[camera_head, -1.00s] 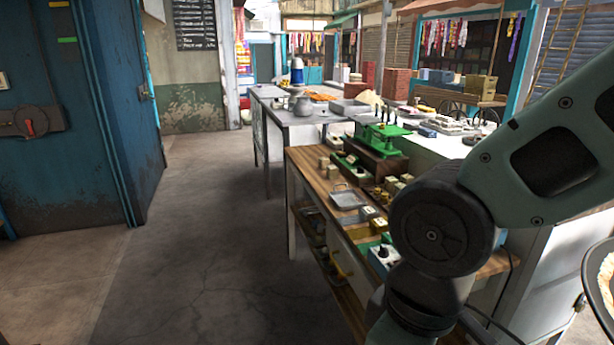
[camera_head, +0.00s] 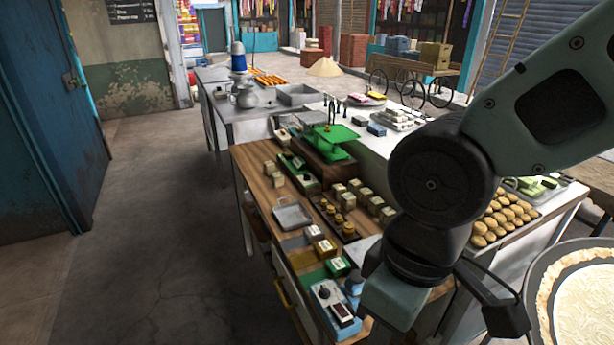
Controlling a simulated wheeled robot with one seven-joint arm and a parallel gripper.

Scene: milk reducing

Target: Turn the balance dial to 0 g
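A blue box (camera_head: 344,318) with a dark round knob (camera_head: 323,292) and a small dark display sits at the near end of the wooden bench. It is the likeliest place for the balance dial, but its markings are too small to read. A green balance scale (camera_head: 338,135) stands further back on a dark wooden base, with pans and upright posts. My arm (camera_head: 432,182) hangs over the right side of the bench, its lower wrist part close to the right of the blue box. My gripper's fingers cannot be made out.
The wooden bench (camera_head: 258,168) carries a metal tray (camera_head: 292,215), brass weights (camera_head: 348,229) and several small labelled blocks. A tray of round brown items (camera_head: 500,215) and a large pan (camera_head: 585,300) stand at the right. The floor (camera_head: 150,240) left of the bench is clear.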

